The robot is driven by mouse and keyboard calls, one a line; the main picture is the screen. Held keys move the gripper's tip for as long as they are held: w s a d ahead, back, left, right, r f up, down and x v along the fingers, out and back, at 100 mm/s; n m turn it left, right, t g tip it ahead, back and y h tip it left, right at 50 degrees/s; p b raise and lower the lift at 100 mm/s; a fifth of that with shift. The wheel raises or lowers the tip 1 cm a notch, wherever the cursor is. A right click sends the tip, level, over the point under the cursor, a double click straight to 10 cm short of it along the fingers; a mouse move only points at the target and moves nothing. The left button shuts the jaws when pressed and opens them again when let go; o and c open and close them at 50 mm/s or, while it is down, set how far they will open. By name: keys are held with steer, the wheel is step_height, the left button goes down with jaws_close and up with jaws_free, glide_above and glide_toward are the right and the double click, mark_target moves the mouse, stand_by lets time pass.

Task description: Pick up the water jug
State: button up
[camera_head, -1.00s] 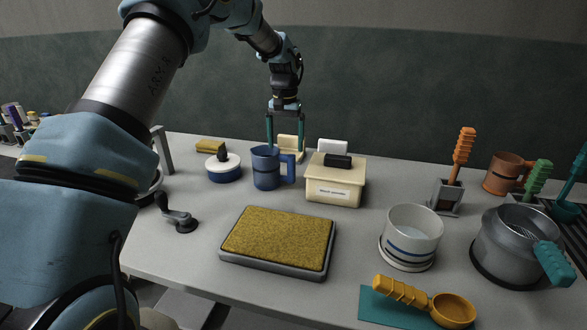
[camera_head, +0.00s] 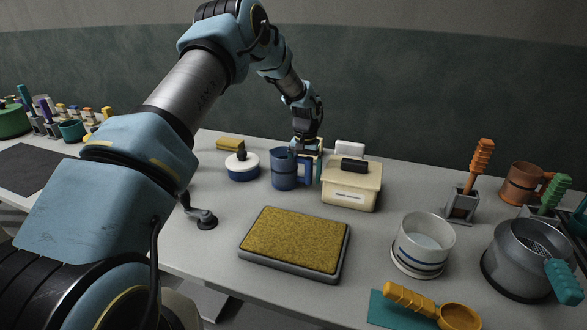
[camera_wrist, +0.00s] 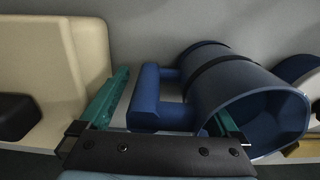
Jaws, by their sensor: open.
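The water jug is a dark blue jug (camera_head: 285,169) with a side handle, standing upright toward the back of the table in the head view. In the wrist view the jug (camera_wrist: 215,75) lies right of centre, with its open mouth toward the lower right and its handle (camera_wrist: 147,97) to the left. My gripper (camera_head: 309,160) is down at the handle side of the jug. In the wrist view its green fingers (camera_wrist: 170,95) are apart, one on each side of the handle. The right finger is partly hidden by the jug. I cannot tell whether either finger touches it.
A cream lidded box (camera_head: 351,187) stands close on the handle side of the jug, near my left finger in the wrist view. A blue-and-white round pot (camera_head: 242,170) stands on the other side. A yellow-topped pad (camera_head: 295,243) lies in front.

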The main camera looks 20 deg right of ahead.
jaws_close()
stand_by(0.8)
